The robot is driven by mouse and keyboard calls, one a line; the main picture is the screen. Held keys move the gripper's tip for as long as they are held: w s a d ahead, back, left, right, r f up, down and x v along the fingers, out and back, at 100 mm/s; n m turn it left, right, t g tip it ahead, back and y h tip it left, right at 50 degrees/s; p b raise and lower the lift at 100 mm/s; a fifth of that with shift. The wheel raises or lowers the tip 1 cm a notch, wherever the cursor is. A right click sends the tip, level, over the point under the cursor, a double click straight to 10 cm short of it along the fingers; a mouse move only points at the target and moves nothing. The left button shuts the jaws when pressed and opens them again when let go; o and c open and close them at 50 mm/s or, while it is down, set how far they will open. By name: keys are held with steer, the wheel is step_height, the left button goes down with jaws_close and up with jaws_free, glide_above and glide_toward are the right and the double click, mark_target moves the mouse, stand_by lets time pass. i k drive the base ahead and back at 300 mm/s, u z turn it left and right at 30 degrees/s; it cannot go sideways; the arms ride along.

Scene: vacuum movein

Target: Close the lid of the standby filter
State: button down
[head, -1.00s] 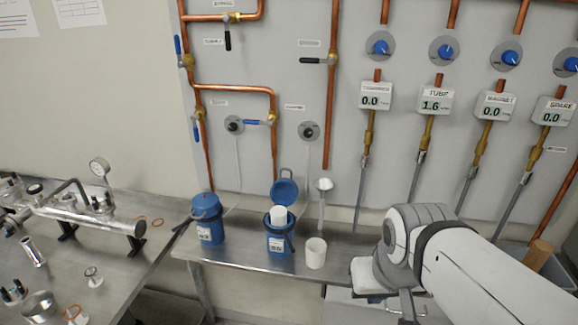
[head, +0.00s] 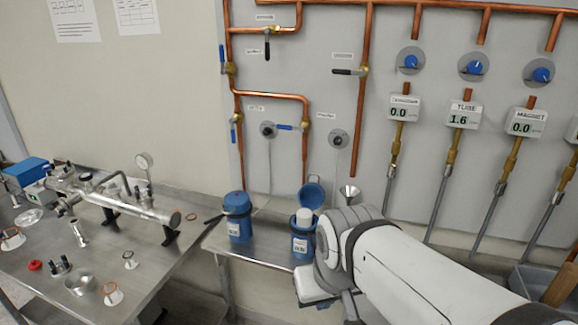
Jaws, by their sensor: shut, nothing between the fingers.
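The right blue filter canister (head: 302,244) stands on the narrow steel bench, its label too small to read surely. Its blue lid (head: 314,192) is raised at the back, and a white cartridge (head: 305,217) pokes up from its mouth. The left blue filter canister (head: 238,217) has its lid down and a dark handle at its side. I cannot read which is marked standby. My gripper (head: 352,306) is partly in view at the bottom, right of and nearer than the open canister. It is shut and empty; its tips are hard to make out. My arm covers the bench just right of that canister.
A funnel (head: 349,192) stands behind my wrist. A left steel table (head: 140,270) holds a metal vacuum assembly (head: 120,205) and several loose fittings. Copper pipes (head: 362,110), valves and meters cover the back wall. A grey bin is at lower right.

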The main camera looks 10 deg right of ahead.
mark_target(312, 196)
steer(key=i, duration=1)
steer(key=u, duration=0.05)
